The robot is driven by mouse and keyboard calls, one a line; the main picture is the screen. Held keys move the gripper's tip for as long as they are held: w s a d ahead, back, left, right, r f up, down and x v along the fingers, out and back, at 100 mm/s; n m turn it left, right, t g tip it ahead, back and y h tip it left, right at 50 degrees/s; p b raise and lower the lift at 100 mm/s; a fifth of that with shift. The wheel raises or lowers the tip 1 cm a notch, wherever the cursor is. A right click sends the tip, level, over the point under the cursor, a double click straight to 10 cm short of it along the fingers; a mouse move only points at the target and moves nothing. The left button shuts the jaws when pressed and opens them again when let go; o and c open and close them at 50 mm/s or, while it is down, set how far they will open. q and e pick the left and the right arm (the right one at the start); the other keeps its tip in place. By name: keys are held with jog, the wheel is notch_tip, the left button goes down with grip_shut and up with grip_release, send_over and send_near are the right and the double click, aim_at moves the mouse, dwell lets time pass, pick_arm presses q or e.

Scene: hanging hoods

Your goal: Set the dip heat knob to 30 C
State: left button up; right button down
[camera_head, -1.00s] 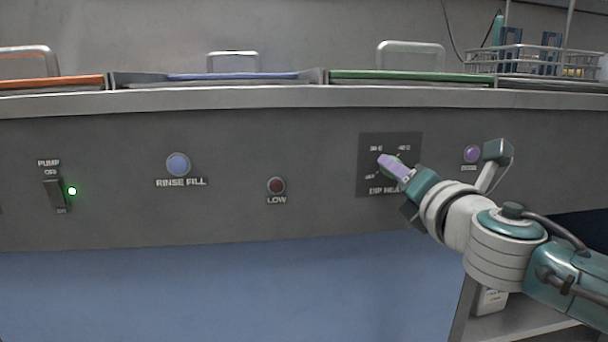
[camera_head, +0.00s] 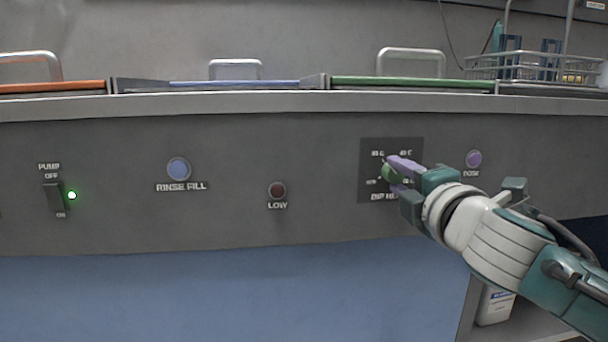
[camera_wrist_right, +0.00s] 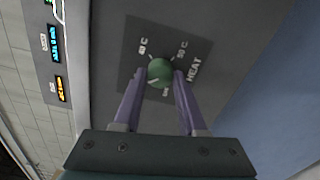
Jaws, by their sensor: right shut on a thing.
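The green dip heat knob (camera_head: 389,173) sits on a dark square plate (camera_head: 369,150) on the grey front panel. My right gripper (camera_head: 397,172) is shut on the knob, one purple finger on each side. In the right wrist view the knob (camera_wrist_right: 160,70) shows between the fingertips (camera_wrist_right: 159,74). There the 40 C mark (camera_wrist_right: 143,46) is at upper left, the 30 C mark (camera_wrist_right: 182,50) at upper right, and OFF (camera_wrist_right: 166,92) below. A small pale line shows on the knob, but its setting is hard to read. My left gripper is out of view.
A purple dose button (camera_head: 473,158) is right of the plate, close to my wrist. Lidded tanks line the top.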

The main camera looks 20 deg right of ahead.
dwell(0.4)
jog(key=shift+c, duration=2.3)
grip_release()
jog(key=p+v, duration=0.2)
jog(key=v, duration=0.8)
